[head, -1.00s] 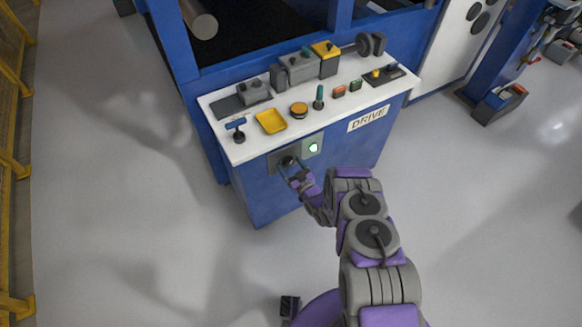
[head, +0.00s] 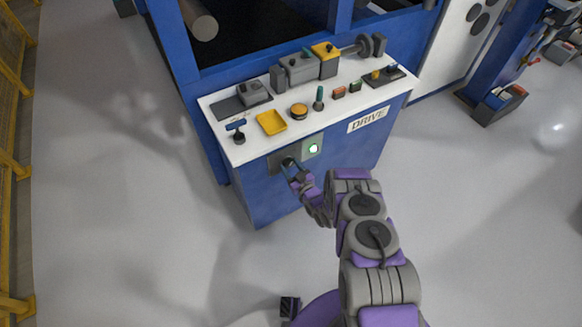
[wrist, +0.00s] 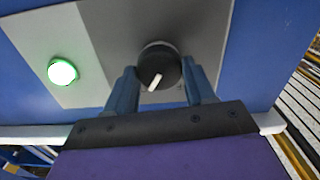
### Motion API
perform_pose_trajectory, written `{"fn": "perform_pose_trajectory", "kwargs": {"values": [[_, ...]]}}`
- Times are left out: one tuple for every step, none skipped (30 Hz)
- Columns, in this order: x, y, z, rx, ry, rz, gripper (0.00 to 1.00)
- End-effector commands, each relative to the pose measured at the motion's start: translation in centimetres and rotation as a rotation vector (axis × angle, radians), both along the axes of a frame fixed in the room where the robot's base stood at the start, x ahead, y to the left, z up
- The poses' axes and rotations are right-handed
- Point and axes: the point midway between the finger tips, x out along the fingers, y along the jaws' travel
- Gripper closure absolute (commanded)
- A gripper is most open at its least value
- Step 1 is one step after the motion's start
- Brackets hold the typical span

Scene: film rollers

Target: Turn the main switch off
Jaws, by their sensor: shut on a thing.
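The main switch is a round black knob with a white pointer mark (wrist: 158,68) on a grey plate (wrist: 203,25) on the front of the blue drive cabinet (head: 345,155). In the wrist view the pointer runs slantwise, toward the lower left. My gripper (wrist: 160,85) is shut on the knob, one finger on each side of it. In the head view my gripper (head: 289,166) is at the plate and partly hides the knob. A round green lamp (wrist: 62,72) beside the knob is lit; it also shows in the head view (head: 313,148).
A yellow fence (head: 12,160) stands at far left. The grey floor around the cabinet is clear.

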Motion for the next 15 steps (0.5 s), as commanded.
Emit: {"fn": "perform_pose_trajectory", "kwargs": {"values": [[-0.10, 0.06, 0.06, -0.011, -0.006, 0.001, 0.77], [-0.11, 0.07, 0.07, -0.021, -0.012, 0.002, 0.77], [-0.11, 0.08, 0.10, -0.035, -0.021, 0.002, 0.77], [-0.12, 0.09, 0.13, -0.048, -0.031, 0.002, 0.77], [-0.11, 0.10, 0.17, -0.062, -0.040, 0.002, 0.77], [-0.08, 0.12, 0.23, -0.083, -0.056, 0.002, 0.77], [-0.08, 0.15, 0.28, -0.100, -0.068, 0.002, 0.77], [-0.06, 0.18, 0.31, -0.118, -0.082, 0.002, 0.77], [-0.06, 0.24, 0.33, -0.144, -0.101, 0.003, 0.77], [-0.07, 0.27, 0.32, -0.165, -0.115, 0.003, 0.77], [-0.09, 0.29, 0.31, -0.187, -0.129, 0.003, 0.77], [-0.11, 0.29, 0.24, -0.218, -0.149, 0.003, 0.77], [-0.13, 0.27, 0.19, -0.241, -0.165, 0.003, 0.77], [-0.15, 0.25, 0.14, -0.266, -0.180, 0.003, 0.77], [-0.17, 0.27, 0.08, -0.297, -0.201, 0.003, 0.77]]}}
